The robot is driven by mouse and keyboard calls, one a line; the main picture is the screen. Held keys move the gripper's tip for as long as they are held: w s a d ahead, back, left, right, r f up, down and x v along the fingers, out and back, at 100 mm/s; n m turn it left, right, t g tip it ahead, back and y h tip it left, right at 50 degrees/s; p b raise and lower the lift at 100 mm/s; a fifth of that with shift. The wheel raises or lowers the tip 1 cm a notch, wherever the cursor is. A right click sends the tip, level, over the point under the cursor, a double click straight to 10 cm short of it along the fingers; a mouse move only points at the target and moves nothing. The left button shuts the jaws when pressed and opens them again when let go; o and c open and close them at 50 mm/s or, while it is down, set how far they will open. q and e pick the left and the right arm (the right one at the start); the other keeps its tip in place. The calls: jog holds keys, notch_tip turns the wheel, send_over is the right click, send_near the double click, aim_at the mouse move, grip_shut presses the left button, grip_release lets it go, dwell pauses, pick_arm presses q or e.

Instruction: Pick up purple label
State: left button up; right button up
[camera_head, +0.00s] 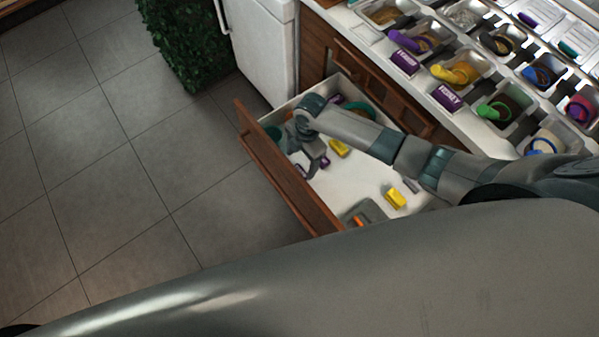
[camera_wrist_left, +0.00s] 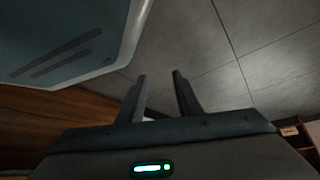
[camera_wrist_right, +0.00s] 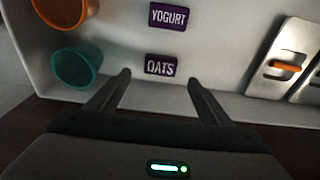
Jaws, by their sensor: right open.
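Two purple labels lie on the drawer floor in the right wrist view: one reading OATS (camera_wrist_right: 160,65) and, farther off, one reading YOGURT (camera_wrist_right: 168,17). My right gripper (camera_wrist_right: 158,82) is open and empty, with the OATS label just ahead of and between its fingertips; I cannot tell the height gap. In the head view my right gripper (camera_head: 311,168) reaches down into the open drawer, with a bit of purple label (camera_head: 324,162) beside it. My left gripper (camera_wrist_left: 157,85) is open and empty in the left wrist view, over the floor, away from the drawer.
The drawer (camera_head: 285,185) has a wooden front. It holds a teal cup (camera_wrist_right: 76,66), an orange cup (camera_wrist_right: 62,8), yellow items (camera_head: 396,197) and a grey tool with an orange part (camera_wrist_right: 285,67). Purple labels (camera_head: 405,62) also stand on the counter by topping bins.

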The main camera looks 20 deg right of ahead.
aim_at(300, 169)
jog(key=shift+f, duration=0.55)
pick_arm(q)
jog(key=shift+s+a+f, duration=0.1)
jog(key=shift+s+f, duration=0.05)
jog(key=shift+s, duration=0.1)
jog(key=shift+w, duration=0.1)
pick_arm(e)
jog(key=shift+a+f, duration=0.1)
jog(key=shift+f, duration=0.3)
notch_tip(300, 169, down, 4)
jog(key=shift+r, duration=0.15)
jog(key=shift+a+f, duration=0.15)
jog(key=shift+f, duration=0.15)
pick_arm(q)
jog(key=shift+s+a+f+g, duration=0.15)
jog(key=shift+s+g, duration=0.05)
jog(key=shift+s, duration=0.3)
jog(key=shift+s+a+f+g, duration=0.1)
jog(key=shift+s+f+g, duration=0.1)
jog(key=shift+s, duration=0.25)
jog(key=shift+w+r, duration=0.15)
jog(key=shift+w, duration=0.05)
pick_arm(e)
jog(key=shift+s, duration=0.1)
jog(key=c, duration=1.1)
